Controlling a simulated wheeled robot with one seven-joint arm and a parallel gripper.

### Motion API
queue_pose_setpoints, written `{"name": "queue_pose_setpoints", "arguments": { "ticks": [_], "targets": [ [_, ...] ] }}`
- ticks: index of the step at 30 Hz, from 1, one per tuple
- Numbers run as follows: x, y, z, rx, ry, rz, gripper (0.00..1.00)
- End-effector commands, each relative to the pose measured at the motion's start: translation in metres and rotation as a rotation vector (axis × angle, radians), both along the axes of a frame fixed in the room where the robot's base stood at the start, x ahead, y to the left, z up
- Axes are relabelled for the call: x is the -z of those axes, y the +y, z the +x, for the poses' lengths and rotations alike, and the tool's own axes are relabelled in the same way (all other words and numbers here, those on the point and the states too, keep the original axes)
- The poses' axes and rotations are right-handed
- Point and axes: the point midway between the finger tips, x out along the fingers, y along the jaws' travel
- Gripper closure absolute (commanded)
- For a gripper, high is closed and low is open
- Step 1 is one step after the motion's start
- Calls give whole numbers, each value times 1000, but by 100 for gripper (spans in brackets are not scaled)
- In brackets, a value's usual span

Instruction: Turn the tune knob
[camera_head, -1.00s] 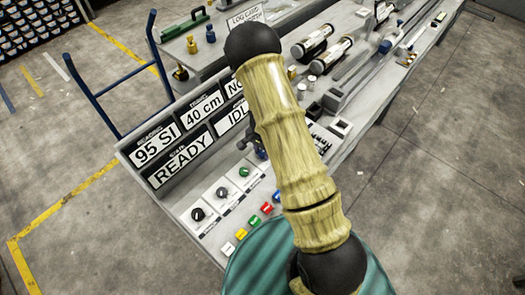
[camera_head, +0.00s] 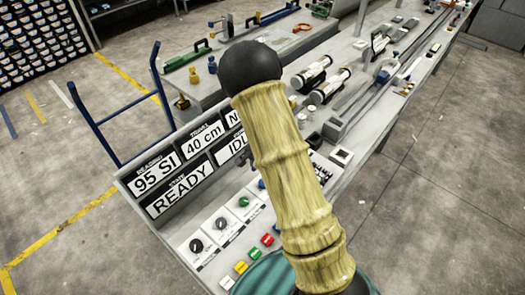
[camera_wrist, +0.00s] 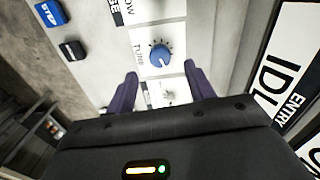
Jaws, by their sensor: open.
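In the picture the knob lies between and just beyond the fingertips; I cannot tell how far the tips are from the panel.
A blue button marked STEP (camera_wrist: 51,13) and a black button (camera_wrist: 72,50) lie left of the knob. A display reading IDLE (camera_wrist: 275,72) stands at the right. In the head view, black (camera_head: 196,246) and green (camera_head: 244,202) knobs and coloured buttons line the panel.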

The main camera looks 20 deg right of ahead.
Motion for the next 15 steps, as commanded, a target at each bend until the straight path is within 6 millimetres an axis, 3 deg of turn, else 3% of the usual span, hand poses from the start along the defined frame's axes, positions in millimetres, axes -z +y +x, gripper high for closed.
{"name": "queue_pose_setpoints", "arguments": {
  "ticks": [9, 15],
  "targets": [
    [-64, 1, 1, -3, -6, 1, 47],
    [-97, 1, 1, -3, -4, 1, 47]
  ]
}}
